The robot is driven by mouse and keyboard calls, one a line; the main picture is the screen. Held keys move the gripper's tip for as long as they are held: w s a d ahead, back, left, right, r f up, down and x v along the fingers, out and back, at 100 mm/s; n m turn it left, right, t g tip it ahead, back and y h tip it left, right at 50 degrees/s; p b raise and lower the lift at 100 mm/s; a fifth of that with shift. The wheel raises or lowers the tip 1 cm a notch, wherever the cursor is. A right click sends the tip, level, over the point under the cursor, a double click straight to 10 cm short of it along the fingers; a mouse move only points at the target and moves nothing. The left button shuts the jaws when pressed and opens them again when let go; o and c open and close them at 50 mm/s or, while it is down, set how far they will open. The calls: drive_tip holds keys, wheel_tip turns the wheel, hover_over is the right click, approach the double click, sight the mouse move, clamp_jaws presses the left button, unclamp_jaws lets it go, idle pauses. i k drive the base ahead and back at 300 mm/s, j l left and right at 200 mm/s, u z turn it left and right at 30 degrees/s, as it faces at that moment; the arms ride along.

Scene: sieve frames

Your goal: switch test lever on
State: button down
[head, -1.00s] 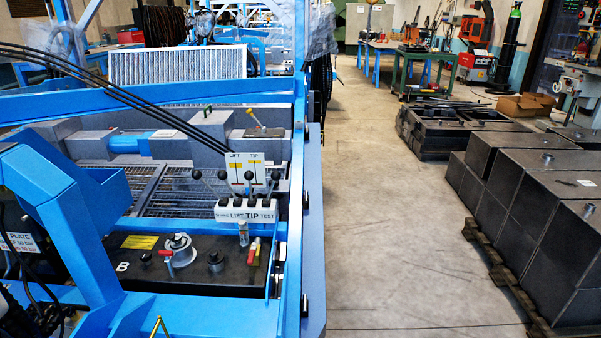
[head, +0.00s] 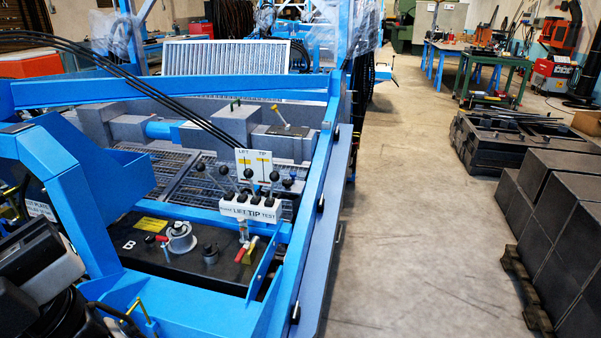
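The valve block (head: 254,211) stands in the middle of the head view, on a blue machine frame. Its front carries the labels LIFT, TIP and TEST, with TEST at the right end. Several thin levers with black knobs rise from it. The rightmost of these, above the TEST label, looks like the test lever (head: 274,177); its knob stands up and nothing touches it. Whether it is on or off I cannot tell. My gripper is not recognisable in the view.
A white LIFT/TIP plate (head: 254,163) stands behind the levers. A blue frame rail (head: 314,230) runs along their right side. Below is a black tank (head: 185,255) with a red-handled valve (head: 247,249). The concrete floor (head: 410,220) is clear up to the dark blocks (head: 560,200).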

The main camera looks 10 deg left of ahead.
sight(274, 177)
drive_tip(key=i+l, duration=0.3)
drive_tip(key=l, duration=0.15)
drive_tip(key=i+l+u, duration=0.1)
drive_tip(key=i+l, duration=0.55)
drive_tip(key=i, duration=0.15)
